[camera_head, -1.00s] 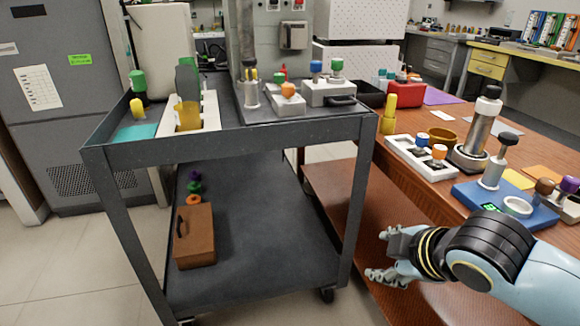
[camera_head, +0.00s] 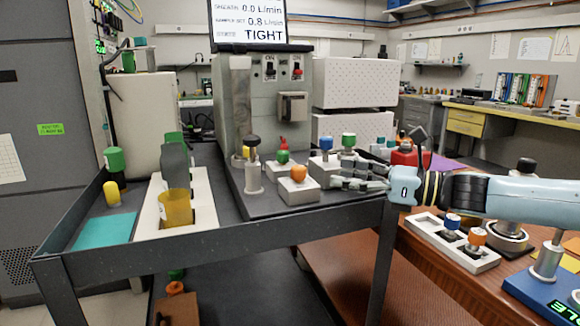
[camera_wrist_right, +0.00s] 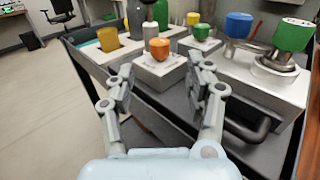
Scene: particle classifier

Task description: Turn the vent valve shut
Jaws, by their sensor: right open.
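No readable label shows which knob is the vent valve. An orange knob (camera_head: 298,173) on a white block (camera_head: 298,191) stands at the front of the cart's instrument. Behind it is a small green knob (camera_head: 283,157). A blue knob (camera_head: 326,142) and a green knob (camera_head: 348,141) sit on a larger block to the right. My right gripper (camera_head: 337,177) is open and empty at the cart's right side, in front of that block. In the right wrist view its open fingers (camera_wrist_right: 160,80) point toward the orange knob (camera_wrist_right: 158,48), apart from it. My left gripper is not in view.
A black handle (camera_wrist_right: 250,130) lies right of the gripper in the wrist view. A black-topped post (camera_head: 254,170) stands left of the orange knob. A display (camera_head: 248,22) reads TIGHT. An amber beaker (camera_head: 174,208) and teal mat (camera_head: 106,231) occupy the cart's left.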

